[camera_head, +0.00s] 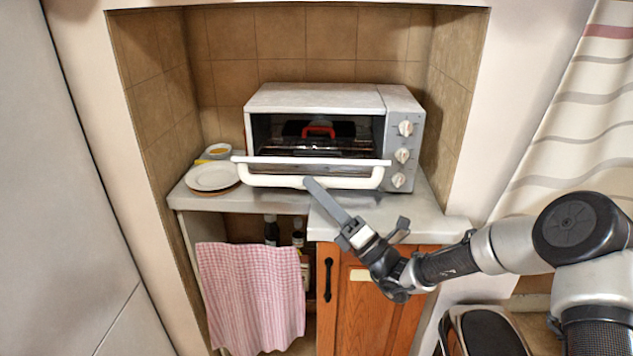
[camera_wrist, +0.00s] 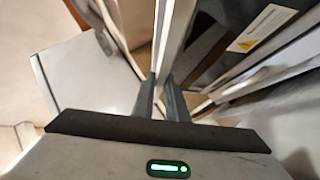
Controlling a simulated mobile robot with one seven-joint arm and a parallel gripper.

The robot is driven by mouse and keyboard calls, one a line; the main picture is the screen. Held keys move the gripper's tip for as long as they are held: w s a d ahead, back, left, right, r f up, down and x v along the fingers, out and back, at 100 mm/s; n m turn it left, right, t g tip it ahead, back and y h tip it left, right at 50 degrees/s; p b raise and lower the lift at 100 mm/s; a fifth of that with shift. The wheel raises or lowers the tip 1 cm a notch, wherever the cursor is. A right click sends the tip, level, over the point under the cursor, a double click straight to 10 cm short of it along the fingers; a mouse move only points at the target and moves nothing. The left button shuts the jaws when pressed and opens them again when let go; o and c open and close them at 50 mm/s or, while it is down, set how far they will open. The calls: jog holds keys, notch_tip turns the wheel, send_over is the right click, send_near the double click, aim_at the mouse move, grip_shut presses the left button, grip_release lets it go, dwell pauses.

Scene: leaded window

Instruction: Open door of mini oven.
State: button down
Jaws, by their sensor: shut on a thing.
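The mini oven (camera_head: 315,97) is a white-grey box with a dark front opening, standing on the counter in the niche. Its door (camera_head: 310,160) is tilted outward and partly open, with its white top edge in front of the oven body. The white handle (camera_head: 270,181) curves below that edge. My gripper (camera_head: 309,184) reaches up from the lower right and is shut on the handle. In the wrist view, the two grey fingers (camera_wrist: 160,98) close on the pale handle bar (camera_wrist: 168,50). A red-handled item (camera_head: 318,131) shows inside the oven.
White plates (camera_head: 212,177) and a small bowl (camera_head: 219,149) stand left of the oven. Three knobs (camera_head: 402,155) line its right side. Below are a pink checked towel (camera_head: 250,295), bottles (camera_head: 298,232) and a wooden cabinet door (camera_head: 365,310). A striped curtain (camera_head: 585,110) hangs at right.

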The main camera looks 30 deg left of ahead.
jog(key=shift+w+f, duration=0.15)
jog(key=shift+f, duration=0.2)
jog(key=c, duration=1.8)
grip_release()
jog(key=shift+w, duration=0.1)
jog(key=shift+o, duration=0.2)
jog(key=p+v, duration=0.1)
jog(key=v, duration=1.6)
jog(key=shift+d, duration=0.15)
